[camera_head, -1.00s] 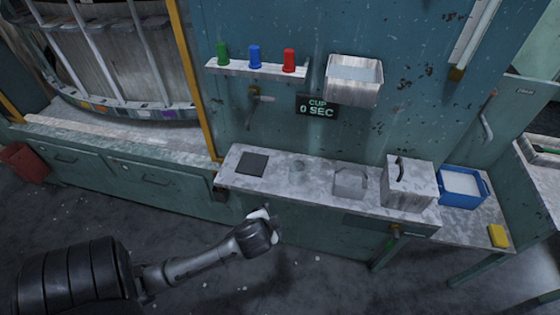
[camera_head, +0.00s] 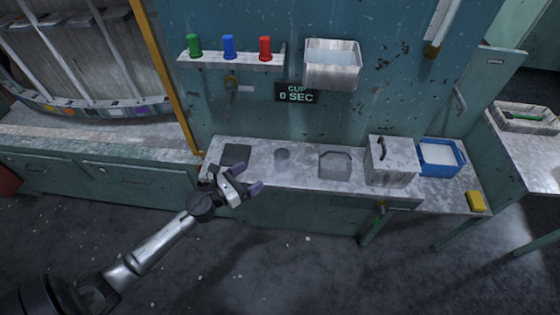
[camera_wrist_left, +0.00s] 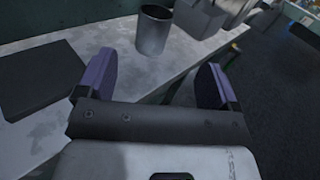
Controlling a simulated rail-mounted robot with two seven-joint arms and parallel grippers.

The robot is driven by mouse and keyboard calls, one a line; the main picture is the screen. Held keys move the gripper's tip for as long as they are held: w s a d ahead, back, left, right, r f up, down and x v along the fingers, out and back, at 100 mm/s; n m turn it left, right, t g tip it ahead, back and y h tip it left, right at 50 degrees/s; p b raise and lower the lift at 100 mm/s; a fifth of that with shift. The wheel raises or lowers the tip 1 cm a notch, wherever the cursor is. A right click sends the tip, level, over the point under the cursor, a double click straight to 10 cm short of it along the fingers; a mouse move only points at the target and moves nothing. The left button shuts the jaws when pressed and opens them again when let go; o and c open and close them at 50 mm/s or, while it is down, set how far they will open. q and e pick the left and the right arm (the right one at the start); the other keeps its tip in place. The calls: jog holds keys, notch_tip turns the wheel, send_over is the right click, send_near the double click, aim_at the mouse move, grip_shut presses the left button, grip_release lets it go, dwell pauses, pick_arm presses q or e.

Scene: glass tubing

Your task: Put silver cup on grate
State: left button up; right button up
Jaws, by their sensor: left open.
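The silver cup (camera_head: 282,155) stands upright on the grey counter, small and faint in the head view. In the left wrist view the cup (camera_wrist_left: 153,32) is a plain metal cylinder ahead of my fingers, apart from them. A flat dark square (camera_head: 237,155), which looks like the grate, lies on the counter left of the cup, below a wall tap. It also shows at the left of the left wrist view (camera_wrist_left: 40,78). My left gripper (camera_head: 247,179) is open and empty at the counter's front edge, between the dark square and the cup. My right gripper is out of view.
Right of the cup are an octagonal grey piece (camera_head: 335,166), a metal box with a handle (camera_head: 391,162), a blue bin (camera_head: 440,157) and a yellow block (camera_head: 476,202). Above are the tap (camera_head: 232,85), a display (camera_head: 297,93) and a wall basin (camera_head: 332,70).

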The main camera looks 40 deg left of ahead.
aim_at(276, 159)
pick_arm(q)
jog(key=w, duration=0.2)
jog(key=w+d, duration=0.1)
jog(key=w, duration=0.2)
jog(key=w+p, duration=0.1)
jog(key=w, duration=0.2)
jog(key=shift+d, duration=0.2)
jog(key=shift+w+d, duration=0.15)
jog(key=shift+w, duration=1.3)
jog(key=shift+w+d, duration=0.1)
jog(key=shift+w, duration=1.3)
jog(key=c, duration=1.1)
jog(key=shift+r, duration=0.1)
